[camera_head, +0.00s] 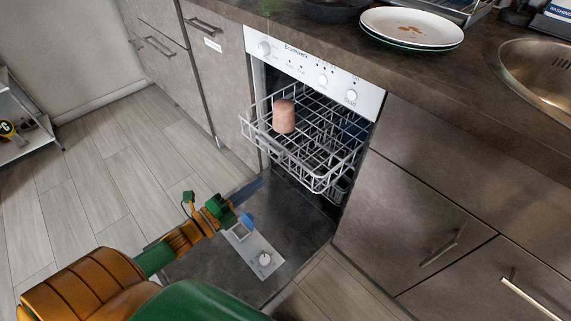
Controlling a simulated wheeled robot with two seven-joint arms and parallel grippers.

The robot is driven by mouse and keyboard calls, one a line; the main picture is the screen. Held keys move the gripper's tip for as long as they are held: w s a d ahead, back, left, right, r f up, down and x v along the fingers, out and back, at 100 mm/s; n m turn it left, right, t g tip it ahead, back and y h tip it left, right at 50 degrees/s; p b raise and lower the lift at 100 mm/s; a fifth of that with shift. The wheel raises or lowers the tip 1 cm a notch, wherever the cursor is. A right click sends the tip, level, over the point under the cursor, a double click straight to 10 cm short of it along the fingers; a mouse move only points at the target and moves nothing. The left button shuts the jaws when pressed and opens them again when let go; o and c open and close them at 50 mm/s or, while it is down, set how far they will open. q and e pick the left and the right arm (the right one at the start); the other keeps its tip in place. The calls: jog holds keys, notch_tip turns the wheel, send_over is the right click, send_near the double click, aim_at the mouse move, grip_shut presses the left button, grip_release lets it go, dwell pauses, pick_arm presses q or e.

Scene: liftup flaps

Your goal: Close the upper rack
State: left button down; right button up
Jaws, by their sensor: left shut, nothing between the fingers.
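The upper rack (322,180) is a grey wire basket pulled part-way out of the dishwasher, below its white control panel (318,78). A pinkish-brown cup (284,116) stands in its left part. The dishwasher door (296,222) is folded down flat, with a detergent tray on its inner face. My left gripper (248,222) is shut and empty. In the picture it lies over the open door, below and in front of the rack and apart from it. My right gripper is not in view.
Stained plates (412,28) are stacked on the dark counter, left of a steel sink (545,72). Grey cabinets with bar handles flank the dishwasher. A metal shelf (22,125) stands at far left. The wooden floor at left is clear.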

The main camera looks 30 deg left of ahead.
aim_at(292, 160)
pick_arm(q)
jog(key=b+x, duration=0.2)
jog(key=x, duration=0.7)
jog(key=shift+w+d+f, duration=0.1)
jog(key=shift+w, duration=0.05)
jog(key=shift+w+d, duration=0.1)
jog(key=shift+w, duration=0.1)
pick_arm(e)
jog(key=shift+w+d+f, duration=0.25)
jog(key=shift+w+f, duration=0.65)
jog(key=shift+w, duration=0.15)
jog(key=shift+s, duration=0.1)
